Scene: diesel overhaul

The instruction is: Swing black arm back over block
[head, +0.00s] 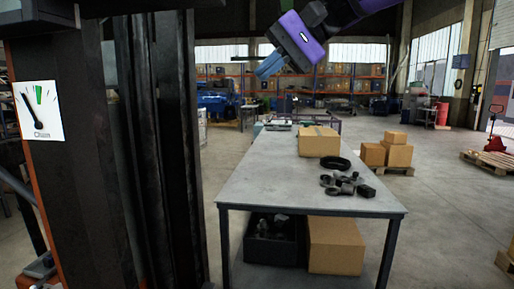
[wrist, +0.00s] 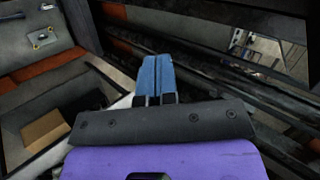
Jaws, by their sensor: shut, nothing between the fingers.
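My gripper (head: 270,66), with a purple body and blue fingers, is high up at the top middle of the head view, tilted down to the left. In the wrist view its blue fingers (wrist: 155,78) are together with nothing between them. A tall black upright (head: 158,150) fills the left of the head view, apart from my gripper in the picture. Long dark bars (wrist: 215,70) run diagonally behind the fingers in the wrist view. I cannot tell which dark part is the black arm, and I cannot make out the block with certainty.
A gauge sign (head: 40,110) is at far left. A grey table (head: 270,185) carries a cardboard box (head: 319,141), a black ring (head: 335,163) and several dark metal parts (head: 345,184). A dark crate (head: 270,249) and another box (head: 336,245) are underneath.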

